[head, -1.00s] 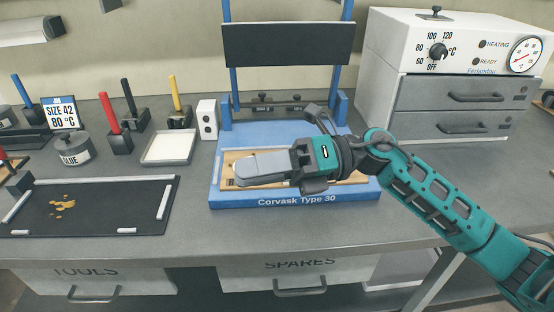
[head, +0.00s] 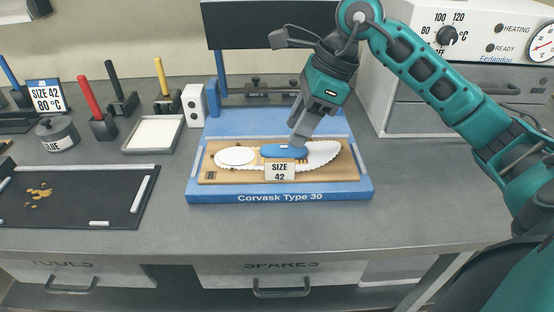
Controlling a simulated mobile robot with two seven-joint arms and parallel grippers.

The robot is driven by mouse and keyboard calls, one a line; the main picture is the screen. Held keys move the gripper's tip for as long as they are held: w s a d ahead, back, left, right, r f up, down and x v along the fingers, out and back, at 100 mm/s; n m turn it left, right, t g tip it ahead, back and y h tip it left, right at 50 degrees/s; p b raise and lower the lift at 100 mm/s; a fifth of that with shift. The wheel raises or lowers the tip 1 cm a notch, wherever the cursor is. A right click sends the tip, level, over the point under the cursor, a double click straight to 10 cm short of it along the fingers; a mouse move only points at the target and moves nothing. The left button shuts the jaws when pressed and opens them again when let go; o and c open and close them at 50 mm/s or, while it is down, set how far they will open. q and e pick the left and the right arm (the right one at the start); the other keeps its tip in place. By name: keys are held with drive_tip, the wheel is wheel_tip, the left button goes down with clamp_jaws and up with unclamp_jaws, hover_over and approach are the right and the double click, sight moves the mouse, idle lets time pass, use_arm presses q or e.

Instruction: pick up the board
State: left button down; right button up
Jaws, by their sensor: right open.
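The wooden board (head: 209,174) lies on the blue press base marked Corvask Type 30 (head: 215,197). A white insole-shaped piece (head: 236,156) with a jagged edge on the right lies on it. A blue oval piece (head: 278,151) is at its middle. A SIZE 42 label (head: 280,171) is at the board's front. My right gripper (head: 299,145) points down over the board, its fingertips at the right end of the blue piece. It is open; I cannot tell whether the fingers touch the piece. The left gripper is not in view.
A black plate (head: 268,27) on blue posts hangs behind and above the base. At left are a grey tray (head: 155,134), a glue pot (head: 57,133), handled tools and a black mat (head: 70,210). The front right counter is clear.

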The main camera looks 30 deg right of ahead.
sight(280, 160)
drive_tip(key=x, duration=0.9)
drive_tip(key=shift+a+f, duration=0.1)
drive_tip(key=shift+f, duration=0.05)
drive_tip(key=shift+c, duration=0.3)
clamp_jaws()
